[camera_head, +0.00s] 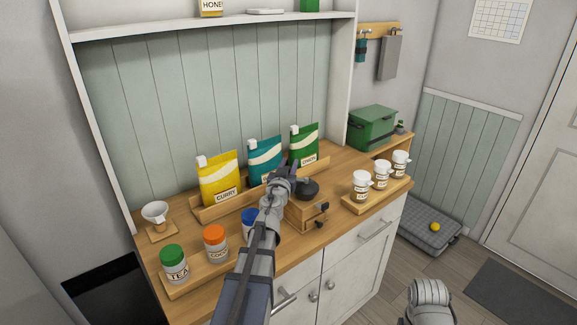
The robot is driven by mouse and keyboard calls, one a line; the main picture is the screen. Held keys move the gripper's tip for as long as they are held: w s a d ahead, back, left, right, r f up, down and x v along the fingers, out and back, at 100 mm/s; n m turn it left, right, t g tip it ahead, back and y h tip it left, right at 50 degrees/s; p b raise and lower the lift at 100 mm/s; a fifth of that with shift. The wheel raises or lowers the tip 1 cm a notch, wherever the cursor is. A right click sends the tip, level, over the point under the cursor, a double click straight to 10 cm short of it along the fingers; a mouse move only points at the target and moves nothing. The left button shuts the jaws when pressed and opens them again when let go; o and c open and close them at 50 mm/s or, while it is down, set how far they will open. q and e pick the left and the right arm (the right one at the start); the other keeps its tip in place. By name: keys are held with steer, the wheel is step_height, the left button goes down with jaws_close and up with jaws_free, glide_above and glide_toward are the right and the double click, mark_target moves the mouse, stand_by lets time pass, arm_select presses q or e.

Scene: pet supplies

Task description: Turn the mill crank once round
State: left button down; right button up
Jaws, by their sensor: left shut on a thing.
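My left gripper (292,170) is at the mill's top, just left of and behind the dome. It is shut on the mill crank, which is mostly hidden behind the gripper and my arm. A small dark knob shows on the mill's front. My right gripper is not in view; only a grey part of my right arm shows at the lower right.
Yellow, teal and green pouches (220,180) stand in a wooden rack behind my arm. Lidded jars (215,244) stand on a front-left tray, the blue-lidded one partly behind my arm. Three white jars (381,174) stand on a tray to the right. A white cup (155,213) is far left.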

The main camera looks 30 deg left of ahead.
arm_select(q)
steer(key=c, duration=0.5)
jaws_free()
steer(key=shift+c, duration=0.2)
steer(key=v, duration=0.7)
steer(key=shift+s, duration=0.35)
steer(key=shift+d, duration=0.1)
